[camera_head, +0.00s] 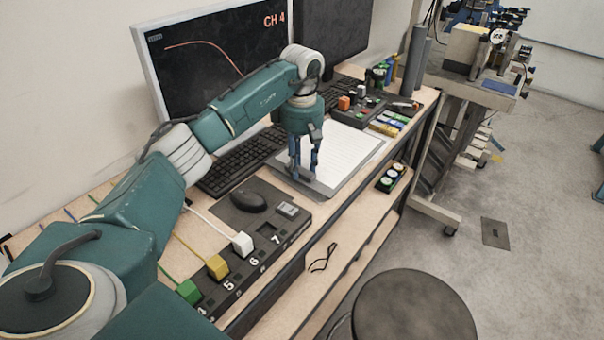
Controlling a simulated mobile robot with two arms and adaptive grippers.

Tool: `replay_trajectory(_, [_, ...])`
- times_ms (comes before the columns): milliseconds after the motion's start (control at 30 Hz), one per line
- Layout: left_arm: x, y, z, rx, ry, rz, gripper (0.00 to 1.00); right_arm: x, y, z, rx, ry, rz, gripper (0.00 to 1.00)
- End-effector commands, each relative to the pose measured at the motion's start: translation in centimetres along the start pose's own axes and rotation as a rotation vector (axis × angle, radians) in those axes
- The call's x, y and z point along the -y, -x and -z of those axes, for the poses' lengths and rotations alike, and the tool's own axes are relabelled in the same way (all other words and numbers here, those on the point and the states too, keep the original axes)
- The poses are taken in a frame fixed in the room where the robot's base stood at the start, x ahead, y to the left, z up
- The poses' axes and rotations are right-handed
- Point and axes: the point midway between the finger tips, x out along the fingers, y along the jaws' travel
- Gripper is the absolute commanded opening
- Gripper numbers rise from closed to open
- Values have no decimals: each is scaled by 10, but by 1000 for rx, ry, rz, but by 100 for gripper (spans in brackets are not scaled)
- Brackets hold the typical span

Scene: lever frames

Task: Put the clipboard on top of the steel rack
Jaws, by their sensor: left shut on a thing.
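The clipboard (345,158) carries white lined paper and lies about flat over the desk, right of the keyboard. I cannot tell whether it touches the desk or is slightly raised. My left gripper (303,177) points down and is shut on the clipboard's near end, around its clip. The gripper and wrist hide part of the paper. I see no thing that is clearly the steel rack; a metal-framed stand (438,207) with equipment on it is at the upper right. My right gripper is not in view.
Two monitors (205,62) stand behind a black keyboard (232,165). A mouse (249,200) and a numbered block strip (262,258) are nearer. A small tray of parts (352,112) lies beyond the clipboard. A round stool (415,308) stands in front; grey floor is open to the right.

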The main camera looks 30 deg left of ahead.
Motion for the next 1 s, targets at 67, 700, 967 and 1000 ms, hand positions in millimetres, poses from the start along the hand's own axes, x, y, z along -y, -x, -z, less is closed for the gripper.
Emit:
replay_trajectory(67, [0,-4,0,1,0,-1,0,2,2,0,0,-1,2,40])
replay_trajectory(700, [0,-46,0,0,0,0,36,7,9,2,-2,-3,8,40])
replay_trajectory(967, [0,-46,0,0,1,0,51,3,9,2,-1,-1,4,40])
replay_trajectory(1000, [0,-46,0,0,1,0,51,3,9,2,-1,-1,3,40])
